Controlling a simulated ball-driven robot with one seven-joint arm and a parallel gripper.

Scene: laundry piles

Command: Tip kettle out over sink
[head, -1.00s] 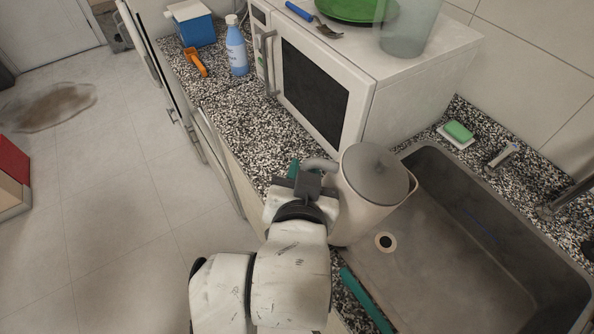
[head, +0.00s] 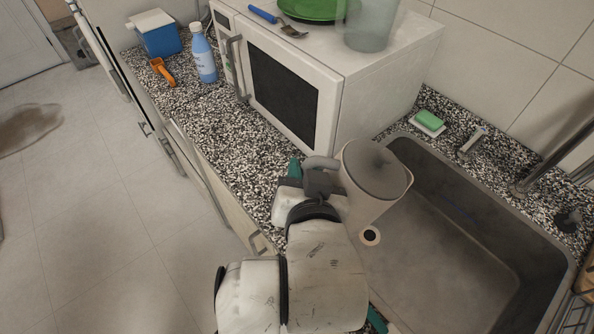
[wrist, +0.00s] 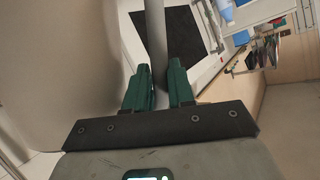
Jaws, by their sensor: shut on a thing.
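The cream kettle (head: 372,178) with a grey lid is held at the left edge of the sink (head: 455,268), partly over the basin near the drain. It looks tilted a little to the right. My gripper (head: 308,175) is shut on the kettle's handle, on the kettle's left side. In the wrist view the green fingers (wrist: 160,86) close around the grey handle (wrist: 155,40), and the kettle's body (wrist: 55,65) fills the left. The tap (head: 525,188) stands at the sink's back right.
A white microwave (head: 318,95) stands behind the kettle, with a green plate (head: 315,8), a fork and a clear vessel (head: 368,25) on top. A green sponge (head: 429,119) lies behind the sink.

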